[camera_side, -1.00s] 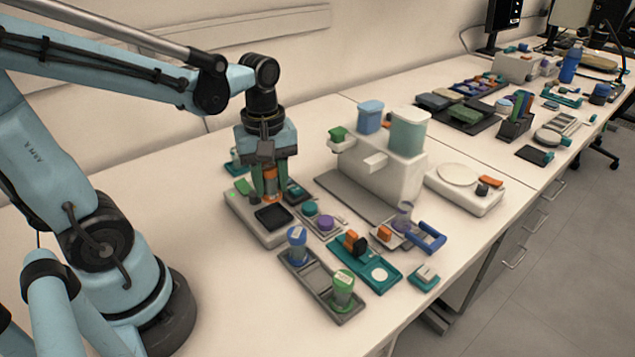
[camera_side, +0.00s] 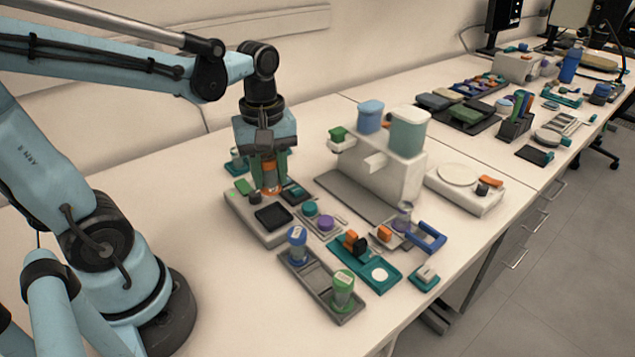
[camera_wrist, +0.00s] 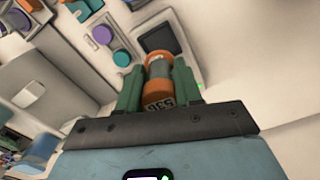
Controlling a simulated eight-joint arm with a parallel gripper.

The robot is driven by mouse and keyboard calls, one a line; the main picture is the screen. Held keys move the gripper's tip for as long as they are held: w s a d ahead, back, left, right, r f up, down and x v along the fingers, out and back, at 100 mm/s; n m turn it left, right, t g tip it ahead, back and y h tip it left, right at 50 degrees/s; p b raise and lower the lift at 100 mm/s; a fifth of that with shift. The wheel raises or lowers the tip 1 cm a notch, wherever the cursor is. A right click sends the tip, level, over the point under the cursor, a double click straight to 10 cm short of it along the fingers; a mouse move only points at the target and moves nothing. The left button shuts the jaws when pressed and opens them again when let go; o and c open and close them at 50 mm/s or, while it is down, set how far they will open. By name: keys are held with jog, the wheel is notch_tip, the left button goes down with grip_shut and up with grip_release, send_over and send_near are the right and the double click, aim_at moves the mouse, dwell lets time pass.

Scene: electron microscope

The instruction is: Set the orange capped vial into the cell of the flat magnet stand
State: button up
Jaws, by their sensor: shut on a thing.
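The orange capped vial (camera_side: 268,181) is held upright between the green fingers of my gripper (camera_side: 268,172), above the back part of a grey device with a dark square pad (camera_side: 273,217). In the wrist view the vial (camera_wrist: 158,72) sits between both fingers of my gripper (camera_wrist: 158,85), orange at both ends with a grey middle and dark markings on the near end. A long grey tray with cells (camera_side: 318,282), which looks like the flat magnet stand, lies in front. A blue capped vial (camera_side: 298,240) stands at its back end and a green capped vial (camera_side: 343,286) at its front end.
A teal tray (camera_side: 378,275) with orange and black parts lies right of the grey tray. A small rack with teal and purple caps (camera_side: 326,223) lies behind it. A tall white machine (camera_side: 385,165) stands at the back right. The table left of the grey tray is clear.

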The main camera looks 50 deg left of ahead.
dwell(0.4)
jog(key=w+d+f, duration=0.2)
jog(key=w+d, duration=0.2)
jog(key=d, duration=0.7)
jog(key=w+d+f, duration=0.1)
jog(key=w+d, duration=0.3)
jog(key=d, duration=0.6)
jog(key=shift+w+f, duration=0.1)
jog(key=shift+f, duration=2.95)
jog(key=shift+f, duration=0.45)
jog(key=o, duration=1.5)
